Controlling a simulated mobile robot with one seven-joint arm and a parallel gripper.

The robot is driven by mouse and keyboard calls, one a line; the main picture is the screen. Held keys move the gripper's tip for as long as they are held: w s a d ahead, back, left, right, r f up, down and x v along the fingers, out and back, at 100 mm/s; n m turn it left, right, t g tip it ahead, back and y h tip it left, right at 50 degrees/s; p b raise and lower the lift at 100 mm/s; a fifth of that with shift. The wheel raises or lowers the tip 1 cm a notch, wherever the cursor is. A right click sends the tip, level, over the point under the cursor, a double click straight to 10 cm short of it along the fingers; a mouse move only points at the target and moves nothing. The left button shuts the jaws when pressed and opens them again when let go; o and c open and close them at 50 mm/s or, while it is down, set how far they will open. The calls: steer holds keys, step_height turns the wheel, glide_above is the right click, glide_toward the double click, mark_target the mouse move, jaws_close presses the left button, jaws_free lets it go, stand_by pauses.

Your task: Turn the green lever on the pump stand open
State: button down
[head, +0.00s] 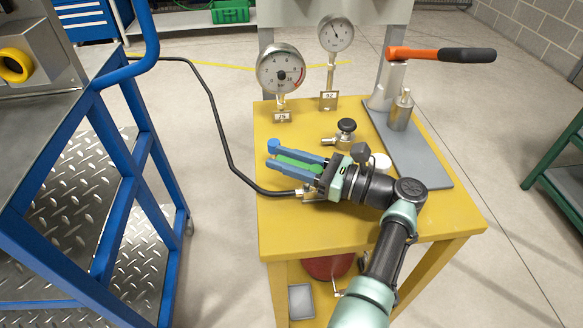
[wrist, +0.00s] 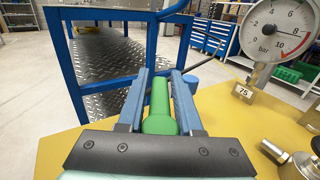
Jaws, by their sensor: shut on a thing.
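The pump stand (head: 280,225) is a yellow table with a hand pump on a grey plate at its right. The green lever (head: 300,157) lies between the two blue fingers of my gripper (head: 272,155), above the stand's front left. In the wrist view the lever (wrist: 160,105) runs lengthwise between the fingers (wrist: 160,76), one on each side. My gripper is shut on it. The lever points left in the head view, roughly along the valve's hose end. A metal fitting (head: 310,193) shows below the gripper; my gripper and wrist hide the lever's pivot and most of the valve.
A black hose (head: 222,135) runs from the fitting to the left. Behind are a large gauge (head: 280,69) tagged 75, a smaller gauge (head: 336,34) tagged 92, and a black-knobbed valve (head: 346,126). An orange pump handle (head: 415,53) is at right. A blue cart (head: 60,180) stands left.

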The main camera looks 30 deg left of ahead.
mark_target(285, 160)
steer(key=shift+s+g, duration=0.15)
steer(key=shift+g, duration=0.15)
steer(key=c, duration=0.7)
jaws_free()
steer(key=shift+c, duration=0.2)
step_height(285, 160, up, 10)
steer(key=p, duration=0.3)
